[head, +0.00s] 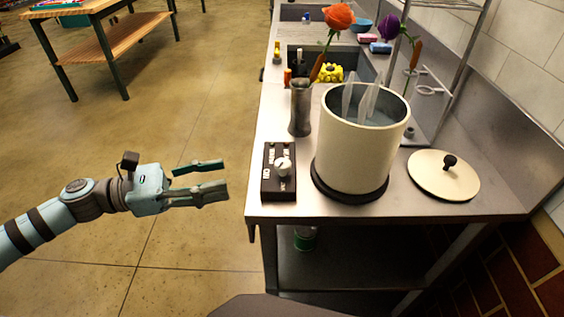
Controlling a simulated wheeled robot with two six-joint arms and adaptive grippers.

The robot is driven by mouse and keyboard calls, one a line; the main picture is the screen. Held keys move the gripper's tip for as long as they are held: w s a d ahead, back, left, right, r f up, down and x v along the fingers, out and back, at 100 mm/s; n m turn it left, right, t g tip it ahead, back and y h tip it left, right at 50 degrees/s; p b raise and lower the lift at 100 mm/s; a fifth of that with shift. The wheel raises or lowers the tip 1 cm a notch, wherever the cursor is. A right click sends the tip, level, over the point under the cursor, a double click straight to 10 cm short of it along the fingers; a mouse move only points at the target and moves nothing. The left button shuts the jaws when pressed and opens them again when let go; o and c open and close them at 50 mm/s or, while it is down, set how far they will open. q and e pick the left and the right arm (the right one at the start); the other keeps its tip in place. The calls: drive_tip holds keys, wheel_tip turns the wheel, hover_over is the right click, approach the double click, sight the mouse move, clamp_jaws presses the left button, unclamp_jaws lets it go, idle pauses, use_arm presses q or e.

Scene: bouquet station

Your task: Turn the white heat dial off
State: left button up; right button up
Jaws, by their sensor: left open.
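The white heat dial (283,166) sits on a dark control box (270,186) at the left edge of the steel counter. White lettering runs along the box; I cannot make out clearly which mark the dial points to. My left gripper (224,177) is open and empty, left of the counter and apart from the box, with its fingers pointing toward it. My right gripper is not in view.
A large cream pot (360,145) holding clear items stands on a dark round base (350,191) right of the box. A grey vase (300,110) with an orange flower (338,16) stands behind the box. A cream lid (443,178) lies at the right.

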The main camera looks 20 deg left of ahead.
sight(283, 162)
use_arm(q)
drive_tip(key=x, duration=1.3)
drive_tip(key=shift+w+a, duration=0.15)
drive_tip(key=shift+w, duration=0.1)
drive_tip(key=shift+w+d, duration=0.2)
drive_tip(key=shift+d, duration=0.1)
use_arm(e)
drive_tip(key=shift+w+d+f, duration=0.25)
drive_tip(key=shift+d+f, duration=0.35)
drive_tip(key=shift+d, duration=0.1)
